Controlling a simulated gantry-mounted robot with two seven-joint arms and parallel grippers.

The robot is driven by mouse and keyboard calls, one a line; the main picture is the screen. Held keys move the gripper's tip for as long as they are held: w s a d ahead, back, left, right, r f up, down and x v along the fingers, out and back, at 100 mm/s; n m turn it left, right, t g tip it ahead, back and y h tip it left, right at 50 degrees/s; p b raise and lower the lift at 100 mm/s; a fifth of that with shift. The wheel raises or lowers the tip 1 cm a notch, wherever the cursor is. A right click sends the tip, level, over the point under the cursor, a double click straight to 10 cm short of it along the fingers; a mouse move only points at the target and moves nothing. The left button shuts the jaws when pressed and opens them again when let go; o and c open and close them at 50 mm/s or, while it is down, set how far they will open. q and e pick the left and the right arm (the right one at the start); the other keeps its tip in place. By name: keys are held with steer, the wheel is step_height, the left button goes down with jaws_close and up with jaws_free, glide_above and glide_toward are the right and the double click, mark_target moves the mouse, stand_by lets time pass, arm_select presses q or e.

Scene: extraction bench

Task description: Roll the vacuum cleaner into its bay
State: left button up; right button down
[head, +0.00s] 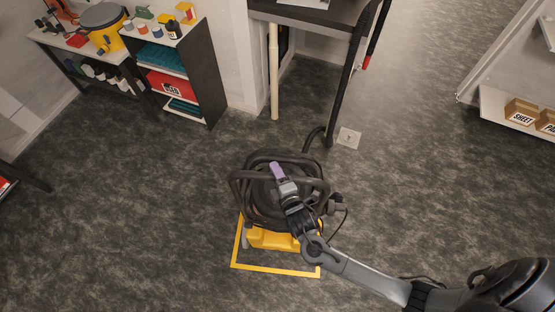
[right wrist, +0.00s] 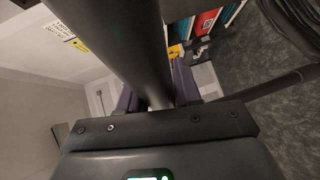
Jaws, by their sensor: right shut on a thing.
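The vacuum cleaner (head: 272,238) has a yellow base and a dark body wrapped in a coiled black hose. It stands on the floor in the middle of the head view. The bay is a yellow outline (head: 275,269) on the floor. The yellow base is inside the outline's near part; the body and hose hide the far edge. My right gripper (head: 279,174) is above the vacuum cleaner. In the right wrist view its purple fingers (right wrist: 155,92) are shut on a thick dark bar, the vacuum cleaner's handle. My left gripper is not in view.
A dark table (head: 310,14) stands behind, with a black hose by its leg and a small white floor plate (head: 348,138). A shelf unit (head: 205,80) is at the back left. A white shelf (head: 495,110) with boxes is at the right. Floor around the bay is clear.

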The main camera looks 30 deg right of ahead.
steer(key=shift+s+a, duration=0.45)
steer(key=shift+s, duration=0.1)
steer(key=c, duration=0.9)
jaws_free()
steer(key=shift+o, duration=0.2)
steer(key=v, duration=1.1)
